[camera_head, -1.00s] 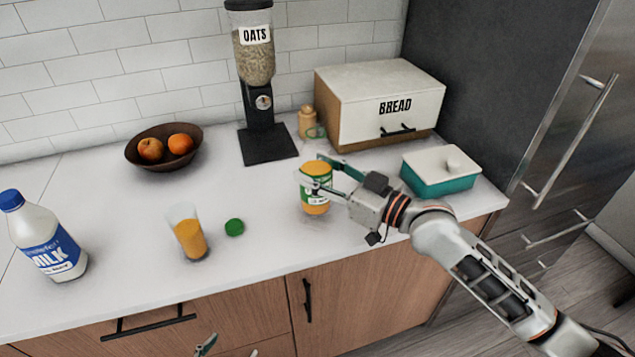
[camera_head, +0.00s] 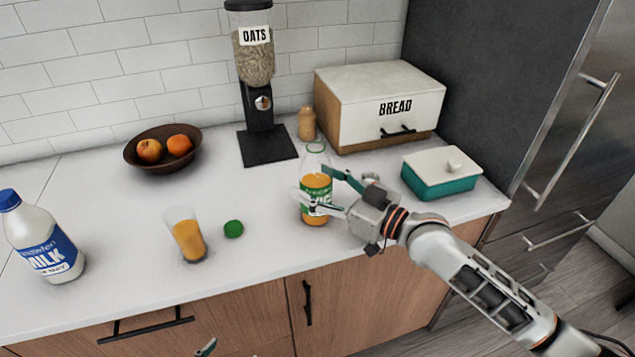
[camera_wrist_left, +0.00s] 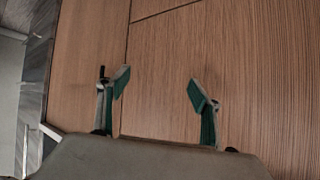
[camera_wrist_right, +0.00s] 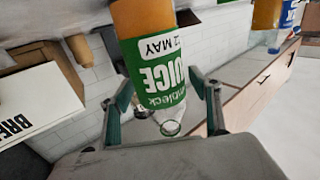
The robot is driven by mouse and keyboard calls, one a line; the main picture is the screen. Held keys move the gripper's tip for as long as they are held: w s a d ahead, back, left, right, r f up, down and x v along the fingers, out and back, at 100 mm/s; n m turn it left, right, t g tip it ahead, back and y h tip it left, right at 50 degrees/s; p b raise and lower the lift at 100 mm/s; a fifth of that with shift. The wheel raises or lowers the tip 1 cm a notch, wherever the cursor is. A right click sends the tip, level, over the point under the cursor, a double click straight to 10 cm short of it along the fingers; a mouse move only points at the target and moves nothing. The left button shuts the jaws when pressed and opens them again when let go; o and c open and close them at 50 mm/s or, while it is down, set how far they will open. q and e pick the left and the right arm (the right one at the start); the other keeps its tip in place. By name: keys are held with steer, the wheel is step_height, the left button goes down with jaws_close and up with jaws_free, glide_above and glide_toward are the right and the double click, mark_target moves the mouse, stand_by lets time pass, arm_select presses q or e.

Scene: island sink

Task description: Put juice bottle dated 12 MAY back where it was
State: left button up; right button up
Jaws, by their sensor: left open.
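The juice bottle (camera_head: 316,197) stands upright near the counter's front, uncapped, with orange juice and a green and white label. In the right wrist view the bottle (camera_wrist_right: 155,75) appears upside down, its label showing "MAY" with the day partly cut off. My right gripper (camera_head: 311,180) has its fingers closed around the bottle's label from the right. I cannot tell whether the bottle's base touches the counter. My left gripper (camera_wrist_left: 160,86) is open and empty, facing the wooden cabinet fronts; only its fingertips show at the head view's bottom edge.
A green cap (camera_head: 233,229) and a glass of juice (camera_head: 188,236) are left of the bottle. A milk bottle (camera_head: 42,240), fruit bowl (camera_head: 140,163), oats dispenser (camera_head: 258,95), bread box (camera_head: 375,110) and teal butter dish (camera_head: 441,177) surround it. The counter's middle is clear.

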steer(key=shift+r, duration=0.15)
steer(key=b+v, duration=0.1)
steer(key=v, duration=1.1)
